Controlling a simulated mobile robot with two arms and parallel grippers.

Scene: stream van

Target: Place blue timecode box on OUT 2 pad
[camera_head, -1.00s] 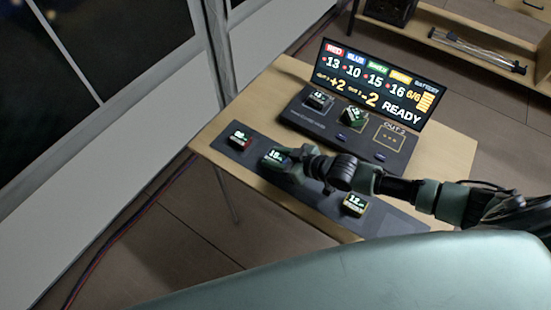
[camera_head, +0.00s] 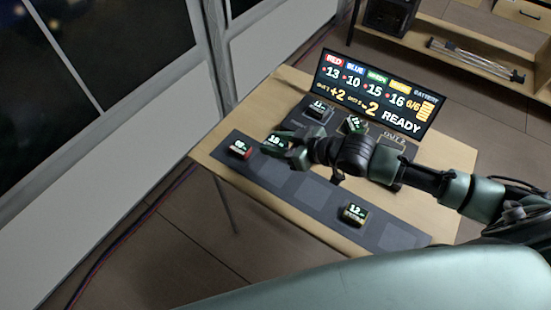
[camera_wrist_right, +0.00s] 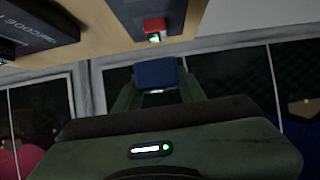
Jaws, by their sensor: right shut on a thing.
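My right gripper (camera_head: 290,150) is shut on the blue timecode box (camera_head: 276,143), whose lit top display shows in the head view. In the right wrist view the blue box (camera_wrist_right: 156,74) sits between the fingers. The box appears raised above the dark mat, near the red box (camera_head: 240,149). The OUT 2 pad (camera_head: 393,138) is at the right of the dark console, and my right arm covers most of it. My left gripper is not in view.
A green box (camera_head: 354,125) and another box (camera_head: 317,110) stand on the console. A yellow-edged box (camera_head: 352,214) stands on the mat (camera_head: 315,190). The display screen (camera_head: 375,90) rises behind the console. Bare mat lies between the red and yellow-edged boxes.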

